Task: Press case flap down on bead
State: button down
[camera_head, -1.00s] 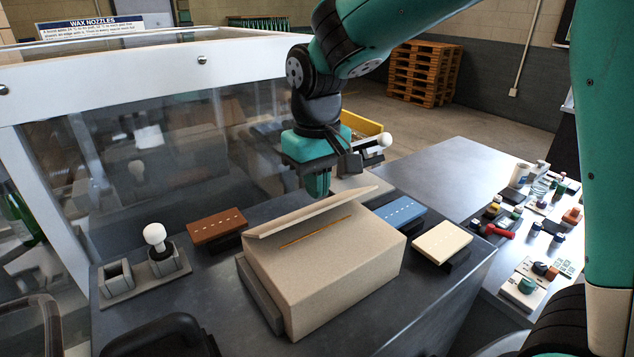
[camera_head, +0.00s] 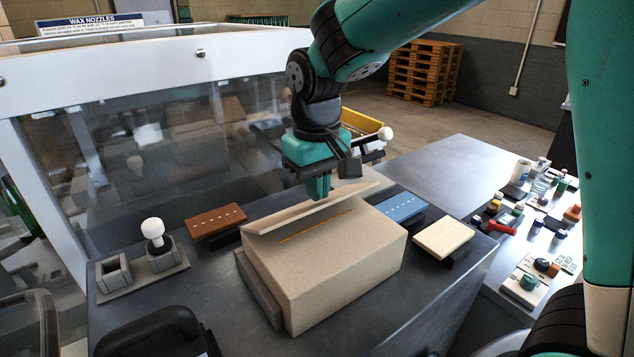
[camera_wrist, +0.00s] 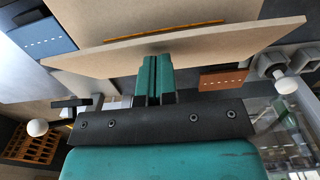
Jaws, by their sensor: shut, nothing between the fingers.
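The cardboard case (camera_head: 345,270) stands on the dark bench. Its flap (camera_head: 310,209) is tilted up at the back edge of the top. An orange-brown bead (camera_head: 315,227) runs along the case top, in front of the flap. My gripper (camera_head: 318,190) is shut and empty, pointing down behind the raised flap. In the wrist view the shut fingers (camera_wrist: 154,75) are close against the flap (camera_wrist: 180,42), and part of the bead (camera_wrist: 165,31) shows beyond the flap's edge. I cannot tell whether the fingertips touch the flap.
Brown (camera_head: 217,221), blue (camera_head: 401,208) and cream (camera_head: 443,237) blocks flank the case. A white-knobbed tool (camera_head: 154,232) stands in a grey holder at left. A clear-panelled enclosure (camera_head: 140,150) rises behind. A side table at right holds many small items.

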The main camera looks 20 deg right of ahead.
jog(key=shift+f+b, duration=1.5)
jog(key=shift+f, duration=1)
jog(key=shift+r, duration=0.1)
notch_tip(320, 180, up, 10)
jog(key=p, duration=0.9)
jog(key=shift+r, duration=0.1)
jog(key=shift+s+f+b, duration=0.25)
jog(key=shift+f+b, duration=0.05)
jog(key=s+a+f+n+y+b, duration=0.2)
jog(key=s+b, duration=0.3)
jog(key=s, duration=0.4)
jog(key=s+a+f+n+y+b, duration=0.2)
jog(key=s+f+b, duration=0.3)
jog(key=s, duration=0.5)
jog(key=shift+s+a+n, duration=0.3)
jog(key=shift+n, duration=0.1)
